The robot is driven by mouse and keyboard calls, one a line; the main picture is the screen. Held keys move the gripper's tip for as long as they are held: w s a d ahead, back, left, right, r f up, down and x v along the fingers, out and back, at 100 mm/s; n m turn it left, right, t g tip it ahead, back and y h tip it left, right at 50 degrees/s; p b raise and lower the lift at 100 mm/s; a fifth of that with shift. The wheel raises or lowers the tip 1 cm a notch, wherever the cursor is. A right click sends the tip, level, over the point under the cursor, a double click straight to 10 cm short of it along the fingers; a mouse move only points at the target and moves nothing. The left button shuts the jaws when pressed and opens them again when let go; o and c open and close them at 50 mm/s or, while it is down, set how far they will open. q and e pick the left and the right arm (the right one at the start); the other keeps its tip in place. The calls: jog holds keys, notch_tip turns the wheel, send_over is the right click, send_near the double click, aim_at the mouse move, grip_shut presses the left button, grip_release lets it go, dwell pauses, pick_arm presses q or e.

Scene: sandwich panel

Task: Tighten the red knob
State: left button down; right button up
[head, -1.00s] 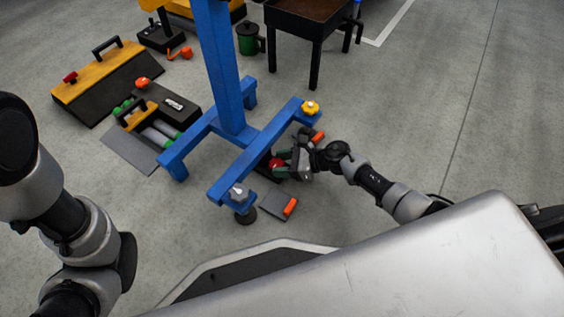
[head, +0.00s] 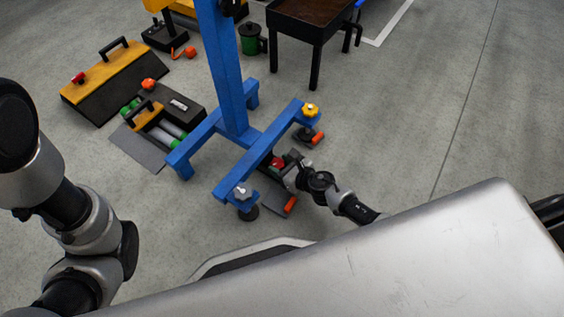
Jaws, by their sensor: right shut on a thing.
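The red knob (head: 277,162) sits low beside the front beam of the blue stand (head: 232,185), between the beam's two ends. My right gripper (head: 281,163) is at the knob, with its jaws closed around it. The gripper and the beam hide part of the knob and the fingertips. My left arm shows at the left edge, but its gripper is out of view.
A yellow knob (head: 310,110) and a grey knob (head: 242,191) top the beam's ends, above feet with orange pedals. A dark table (head: 318,20) stands behind. Floor right is clear.

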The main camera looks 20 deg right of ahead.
jog(key=shift+s+m+h, duration=0.1)
jog(key=shift+m+h, duration=0.3)
jog(key=o, duration=0.9)
jog(key=shift+s+d+r+p, duration=0.15)
jog(key=shift+s+r+p, duration=0.05)
jog(key=shift+s+p, duration=0.15)
jog(key=p+v, duration=0.2)
jog(key=v, duration=0.8)
jog(key=shift+f+p, duration=0.15)
jog(key=shift+p, duration=0.15)
